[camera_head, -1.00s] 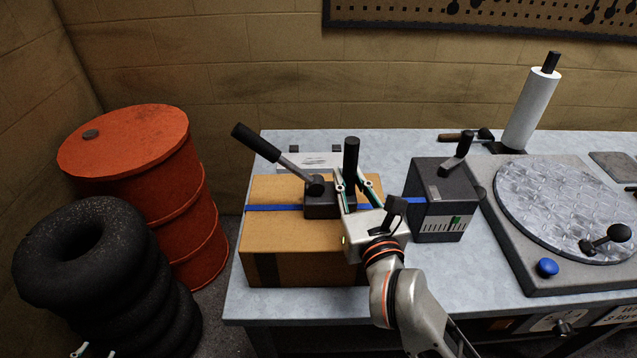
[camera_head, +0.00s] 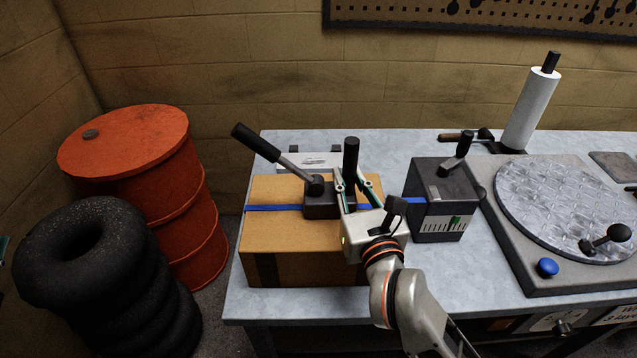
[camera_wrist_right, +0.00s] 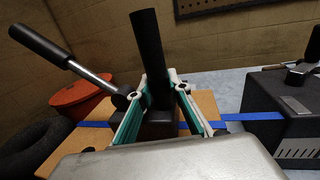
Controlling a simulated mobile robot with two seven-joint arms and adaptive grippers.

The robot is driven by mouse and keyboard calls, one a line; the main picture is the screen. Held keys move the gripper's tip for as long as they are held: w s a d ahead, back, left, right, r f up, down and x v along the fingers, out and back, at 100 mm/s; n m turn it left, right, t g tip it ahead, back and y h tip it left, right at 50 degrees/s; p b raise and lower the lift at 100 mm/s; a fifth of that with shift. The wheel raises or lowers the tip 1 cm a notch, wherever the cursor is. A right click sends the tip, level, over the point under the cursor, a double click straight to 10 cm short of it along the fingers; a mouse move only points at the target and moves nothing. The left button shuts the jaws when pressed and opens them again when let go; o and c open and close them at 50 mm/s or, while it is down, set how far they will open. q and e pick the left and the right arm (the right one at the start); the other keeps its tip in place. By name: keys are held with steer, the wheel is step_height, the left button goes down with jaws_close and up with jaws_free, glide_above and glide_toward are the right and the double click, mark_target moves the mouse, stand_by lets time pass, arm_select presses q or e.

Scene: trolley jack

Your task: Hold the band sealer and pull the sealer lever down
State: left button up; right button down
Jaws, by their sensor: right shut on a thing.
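The band sealer (camera_head: 322,204) is a dark block on the blue strap across the top of a cardboard box (camera_head: 290,236). It has an upright black handle (camera_head: 351,160) and a sealer lever (camera_head: 258,143) with a black grip, which slants up to the left. My right gripper (camera_head: 356,180) is shut on the upright handle; in the right wrist view its green-padded fingers stand on both sides of the handle (camera_wrist_right: 150,60). The lever (camera_wrist_right: 70,57) is raised and free there. Only a teal sliver, apparently my left gripper (camera_head: 3,246), shows at the left edge.
A dark strap dispenser (camera_head: 440,205) stands right of the box, with a turntable (camera_head: 560,205) farther right. Left of the bench are an orange drum (camera_head: 125,150) and stacked tyres (camera_head: 105,265). The space above the lever is free.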

arm_select(q)
steer(key=w+d+r+m+t+h, duration=0.1)
steer(key=w+d+r+m+h, duration=0.4)
steer(key=d, duration=0.5)
steer(key=w+d+r+m+t+h, duration=0.1)
steer(key=w+d+r+m+h, duration=0.1)
steer(key=w+d+r+h, duration=0.6)
steer(key=w+d+r+m+t+h, duration=0.1)
steer(key=w+d+r+m+h, duration=0.2)
steer(key=d, duration=0.9)
steer(key=s+d+r+m+g+h, duration=0.1)
steer(key=d+r+m+g+h, duration=0.35)
steer(key=d+m+g, duration=0.4)
steer(key=s+d+r+m+g+h, duration=0.25)
steer(key=d+r+m+g, duration=0.3)
steer(key=d, duration=0.55)
steer(key=s+d+r+m+g+h, duration=0.1)
steer(key=d+r+m+g+h, duration=0.45)
steer(key=d, duration=0.45)
steer(key=s+d+f+m+g+y, duration=0.4)
steer(key=s+d+m+g+y, duration=0.45)
steer(key=d, duration=0.45)
steer(key=t+y, duration=0.8)
steer(key=y, duration=0.7)
glide_toward(255, 135)
steer(key=f, duration=0.4)
steer(key=w+f, duration=0.1)
steer(key=f, duration=0.6)
steer(key=shift+w+f, duration=0.4)
